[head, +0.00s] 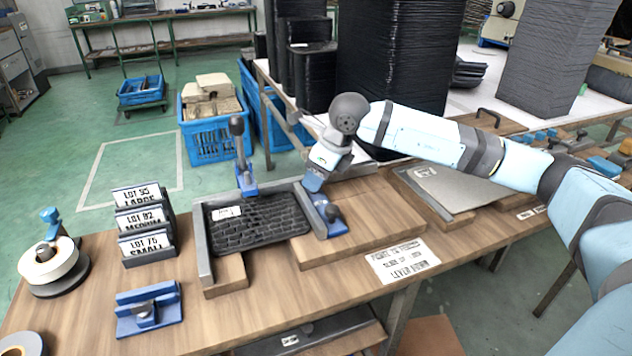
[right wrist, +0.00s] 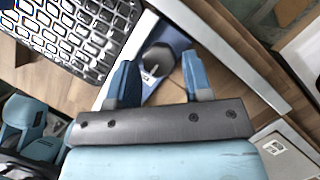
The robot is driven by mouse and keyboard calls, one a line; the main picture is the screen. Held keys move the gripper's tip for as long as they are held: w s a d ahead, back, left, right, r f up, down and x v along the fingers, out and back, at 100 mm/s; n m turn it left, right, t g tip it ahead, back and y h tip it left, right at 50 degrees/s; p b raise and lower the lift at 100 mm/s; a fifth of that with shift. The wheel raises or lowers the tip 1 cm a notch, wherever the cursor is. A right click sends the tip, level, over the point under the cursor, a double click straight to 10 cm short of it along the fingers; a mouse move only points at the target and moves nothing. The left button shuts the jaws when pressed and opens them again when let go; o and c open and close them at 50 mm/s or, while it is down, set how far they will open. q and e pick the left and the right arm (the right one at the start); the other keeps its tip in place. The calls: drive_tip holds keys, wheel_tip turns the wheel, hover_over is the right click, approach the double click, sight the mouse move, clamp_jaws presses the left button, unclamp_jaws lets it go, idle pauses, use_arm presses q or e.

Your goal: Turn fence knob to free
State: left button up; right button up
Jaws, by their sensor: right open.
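The fence knob (head: 333,212) is a dark round knob on a blue block at the near end of the fence (head: 315,207), a grey and blue bar along the right side of the black tray (head: 262,232). My right gripper (head: 315,184) is open and empty, above the fence just behind the knob. In the right wrist view the knob (right wrist: 160,60) shows between and beyond the two blue fingertips of my right gripper (right wrist: 157,62). I see no contact. The knob's exact turn is hard to read. My left gripper is not in view.
A lever clamp (head: 240,155) stands upright behind the tray. Lot signs (head: 145,222), a tape roll (head: 48,262) and a blue fixture (head: 148,310) are to the left. A metal plate (head: 452,188) lies to the right. The board right of the fence is bare.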

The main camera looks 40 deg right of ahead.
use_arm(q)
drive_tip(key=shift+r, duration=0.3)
use_arm(e)
drive_tip(key=shift+w+a+f, duration=0.15)
drive_tip(key=shift+f, duration=0.35)
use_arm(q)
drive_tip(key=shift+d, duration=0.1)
use_arm(e)
drive_tip(key=c, duration=0.6)
drive_tip(key=shift+c, duration=0.2)
